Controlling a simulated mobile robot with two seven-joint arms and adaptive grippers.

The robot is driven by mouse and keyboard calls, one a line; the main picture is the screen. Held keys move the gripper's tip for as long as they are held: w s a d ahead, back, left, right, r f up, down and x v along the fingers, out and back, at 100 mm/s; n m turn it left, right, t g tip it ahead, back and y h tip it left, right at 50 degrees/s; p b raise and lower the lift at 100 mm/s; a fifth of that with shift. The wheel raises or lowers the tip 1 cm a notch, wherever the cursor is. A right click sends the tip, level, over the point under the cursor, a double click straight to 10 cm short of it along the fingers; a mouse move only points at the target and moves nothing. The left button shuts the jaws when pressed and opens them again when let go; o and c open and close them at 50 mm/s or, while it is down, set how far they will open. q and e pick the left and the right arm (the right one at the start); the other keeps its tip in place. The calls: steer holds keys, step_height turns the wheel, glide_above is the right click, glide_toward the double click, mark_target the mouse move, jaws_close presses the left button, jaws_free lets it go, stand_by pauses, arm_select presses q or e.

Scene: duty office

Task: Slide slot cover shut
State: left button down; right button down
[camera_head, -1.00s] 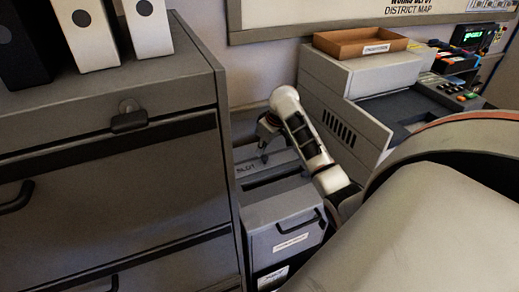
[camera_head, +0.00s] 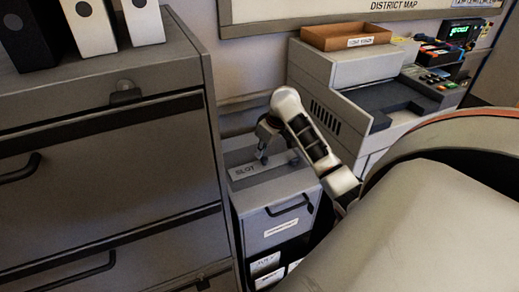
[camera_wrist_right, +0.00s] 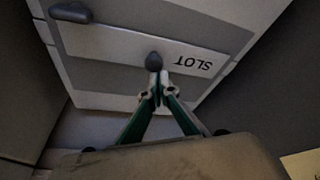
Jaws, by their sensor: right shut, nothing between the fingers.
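The slot cover (camera_head: 281,164) is a light strip marked SLOT on top of a grey box (camera_head: 262,222) beside the tall cabinet. In the right wrist view the cover (camera_wrist_right: 112,45) bears a dark knob (camera_wrist_right: 153,62) and the upside-down label. No open dark slot shows in either current view. My right gripper (camera_head: 262,158) reaches down over the cover. In the wrist view its shut, empty fingertips (camera_wrist_right: 157,88) are at the knob's near side; whether they touch it I cannot tell. My left gripper is out of view.
A tall grey cabinet (camera_head: 100,150) stands close on the left. A grey machine (camera_head: 335,95) with a brown tray (camera_head: 345,36) on top is at the right. My pale arm link fills the lower right.

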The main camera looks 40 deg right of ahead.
mark_target(253, 159)
steer(key=shift+w+a+r, duration=0.1)
steer(key=shift+w+r, duration=0.1)
steer(key=shift+w, duration=0.8)
steer(key=shift+w+a+r, duration=0.1)
steer(key=shift+w+r, duration=0.05)
steer(key=shift+w, duration=0.8)
steer(key=v, duration=1)
steer(key=shift+a+f, duration=0.1)
